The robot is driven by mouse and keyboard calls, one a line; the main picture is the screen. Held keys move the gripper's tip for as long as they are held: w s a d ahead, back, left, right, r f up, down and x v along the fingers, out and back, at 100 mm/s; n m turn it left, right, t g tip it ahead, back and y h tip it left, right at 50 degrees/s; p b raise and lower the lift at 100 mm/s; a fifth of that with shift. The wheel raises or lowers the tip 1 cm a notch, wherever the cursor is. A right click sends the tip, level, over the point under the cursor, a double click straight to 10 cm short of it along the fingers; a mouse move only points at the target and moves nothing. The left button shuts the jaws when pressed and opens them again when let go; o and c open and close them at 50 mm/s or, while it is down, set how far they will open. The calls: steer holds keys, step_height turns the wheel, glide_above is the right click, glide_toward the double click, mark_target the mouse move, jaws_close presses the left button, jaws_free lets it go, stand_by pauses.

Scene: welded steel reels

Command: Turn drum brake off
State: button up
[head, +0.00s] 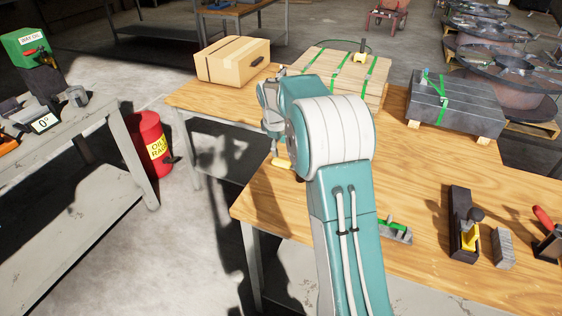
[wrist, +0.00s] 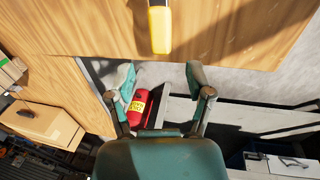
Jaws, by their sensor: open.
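A yellow handle (head: 283,163) shows low beside my arm at the wooden workbench edge in the head view. I cannot tell for certain whether it is the drum brake's lever. In the wrist view a yellow handle (wrist: 160,28) with a dark top end hangs in from the top edge, over the wood. My gripper (wrist: 160,76) is open and empty, with its two fingers apart. The handle lies beyond the fingertips, apart from them, roughly in line with the gap. My arm hides what the handle is mounted on in the head view.
The wooden workbench (head: 440,175) holds a cardboard box (head: 232,60), strapped dark slabs (head: 455,105) and a hand plane (head: 462,225). A red oily-rags bin (head: 150,143) stands on the floor to the left. Steel reels (head: 515,75) stand at the back right.

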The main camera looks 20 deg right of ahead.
mark_target(281, 161)
steer(key=f, duration=0.5)
steer(key=w+d+f, duration=0.1)
steer(key=f, duration=0.1)
steer(key=shift+f, duration=0.3)
jaws_close()
